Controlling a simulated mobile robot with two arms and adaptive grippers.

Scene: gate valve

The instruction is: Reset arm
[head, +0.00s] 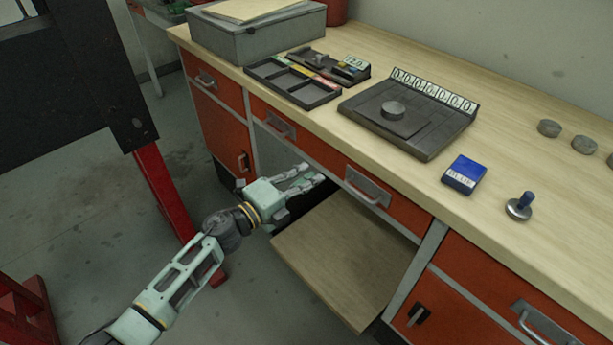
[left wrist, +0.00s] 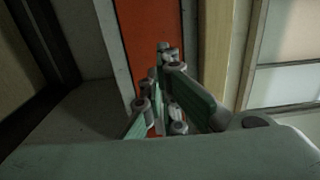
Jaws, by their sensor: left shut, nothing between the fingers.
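My left arm reaches in from the lower left in the head view. My left gripper (head: 312,178) is shut and empty, in front of the workbench's open lower bay, just above a pulled-out wooden board (head: 345,255). In the left wrist view the fingers (left wrist: 163,55) are together with nothing between them, before an orange panel (left wrist: 140,35). My right gripper is not in view.
The workbench (head: 500,190) carries a grey box (head: 255,35), a divided tray (head: 290,82), a dark numbered device (head: 410,125), a blue box (head: 463,175) and a small knobbed weight (head: 519,207). A red-legged dark frame (head: 165,190) stands at left. Floor between is clear.

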